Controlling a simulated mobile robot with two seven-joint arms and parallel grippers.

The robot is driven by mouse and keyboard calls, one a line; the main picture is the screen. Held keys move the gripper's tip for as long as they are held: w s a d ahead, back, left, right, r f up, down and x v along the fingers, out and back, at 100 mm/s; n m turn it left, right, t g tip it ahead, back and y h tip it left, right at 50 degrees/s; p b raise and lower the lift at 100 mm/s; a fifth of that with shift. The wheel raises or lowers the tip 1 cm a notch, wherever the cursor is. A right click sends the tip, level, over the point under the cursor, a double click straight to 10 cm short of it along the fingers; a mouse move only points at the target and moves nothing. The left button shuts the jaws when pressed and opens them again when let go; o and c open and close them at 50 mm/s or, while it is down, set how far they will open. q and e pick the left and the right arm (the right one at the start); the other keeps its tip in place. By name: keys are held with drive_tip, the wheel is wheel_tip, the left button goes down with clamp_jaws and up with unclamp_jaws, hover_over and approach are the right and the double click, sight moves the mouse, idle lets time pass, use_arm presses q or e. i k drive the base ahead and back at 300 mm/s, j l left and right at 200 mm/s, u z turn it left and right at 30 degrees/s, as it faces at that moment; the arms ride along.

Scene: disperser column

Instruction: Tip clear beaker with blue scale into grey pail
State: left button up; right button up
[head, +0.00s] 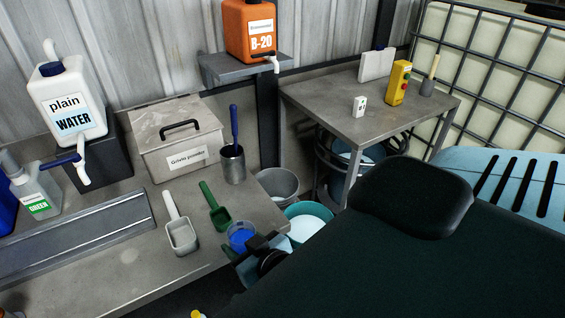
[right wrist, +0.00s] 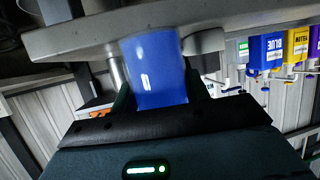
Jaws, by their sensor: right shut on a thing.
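The clear beaker (head: 241,233) has blue contents and is at the bench's front right corner in the head view. My right gripper (head: 255,247) is shut on it. In the right wrist view the beaker (right wrist: 157,72) looks blue and stands between the two fingers, close to a grey bench edge. I cannot tell whether it touches the bench, and its blue scale cannot be made out. The grey pail (head: 279,184) is beyond the bench's right end, behind and right of the beaker, its upper part showing. My left gripper is not in view.
A teal tub (head: 309,222) with white contents stands right of the beaker, beside the pail. A green scoop (head: 213,208), a white-handled scoop (head: 181,232) and a metal cup (head: 232,165) are on the bench. A small table (head: 345,115) stands behind the pail.

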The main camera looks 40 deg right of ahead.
sight(281, 185)
drive_tip(key=l+z, duration=0.25)
drive_tip(key=l, duration=1.1)
